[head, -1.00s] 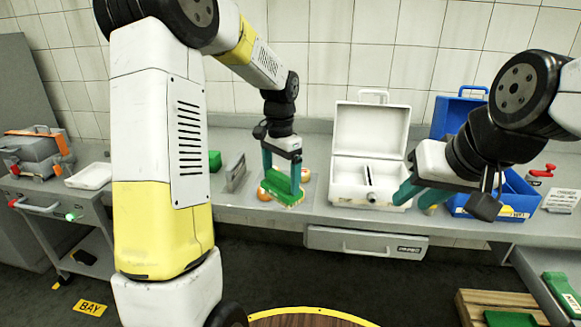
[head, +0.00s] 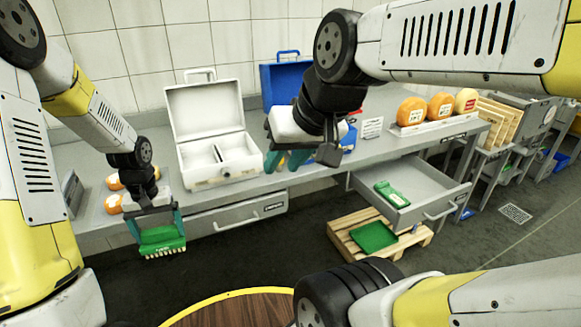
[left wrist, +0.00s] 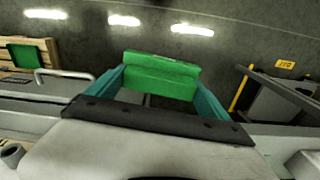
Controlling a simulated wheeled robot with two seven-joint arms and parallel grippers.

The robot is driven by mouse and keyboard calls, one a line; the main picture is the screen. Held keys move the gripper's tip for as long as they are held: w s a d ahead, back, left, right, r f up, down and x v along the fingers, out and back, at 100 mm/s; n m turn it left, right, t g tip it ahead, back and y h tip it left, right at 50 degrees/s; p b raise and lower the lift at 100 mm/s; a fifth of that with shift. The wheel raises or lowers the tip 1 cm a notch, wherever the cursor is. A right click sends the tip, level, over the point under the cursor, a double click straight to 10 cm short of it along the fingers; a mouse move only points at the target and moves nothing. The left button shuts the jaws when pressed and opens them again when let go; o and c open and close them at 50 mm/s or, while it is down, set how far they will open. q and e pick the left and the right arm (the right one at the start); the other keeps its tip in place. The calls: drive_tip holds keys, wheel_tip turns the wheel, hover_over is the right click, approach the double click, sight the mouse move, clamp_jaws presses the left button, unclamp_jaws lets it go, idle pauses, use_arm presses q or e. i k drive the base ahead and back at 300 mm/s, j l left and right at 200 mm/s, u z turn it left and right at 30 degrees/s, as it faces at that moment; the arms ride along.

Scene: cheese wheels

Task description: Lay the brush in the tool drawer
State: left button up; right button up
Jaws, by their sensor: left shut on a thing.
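The green brush (head: 162,240), with pale bristles facing down, is in my left gripper (head: 158,228). The gripper's teal fingers are shut on its two ends, holding it in the air before the bench front. In the left wrist view the green brush (left wrist: 160,75) spans between the fingers. An open grey drawer (head: 437,200) at the right holds a green tool (head: 392,194). A shut labelled drawer (head: 225,218) is under the bench. My right gripper (head: 285,160) is over the bench beside the white case, fingers apart, nothing seen between them.
The white case (head: 215,135) stands open on the bench, with a blue case (head: 287,80) behind my right arm. Orange cheese wheels (head: 411,110) sit at the back right. A pallet (head: 345,236) with a green tray (head: 374,237) lies below the open drawer.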

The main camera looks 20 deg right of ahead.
sight(414, 180)
drive_tip(key=l+z, duration=0.2)
drive_tip(key=z, duration=0.15)
drive_tip(key=i+l+z, duration=0.1)
drive_tip(key=z, duration=0.3)
drive_tip(key=i+l+z, duration=0.1)
drive_tip(key=z, duration=0.25)
drive_tip(key=i+l+z, duration=0.45)
drive_tip(key=i+l, duration=0.7)
drive_tip(key=i+l+u, duration=0.05)
drive_tip(key=l, duration=0.05)
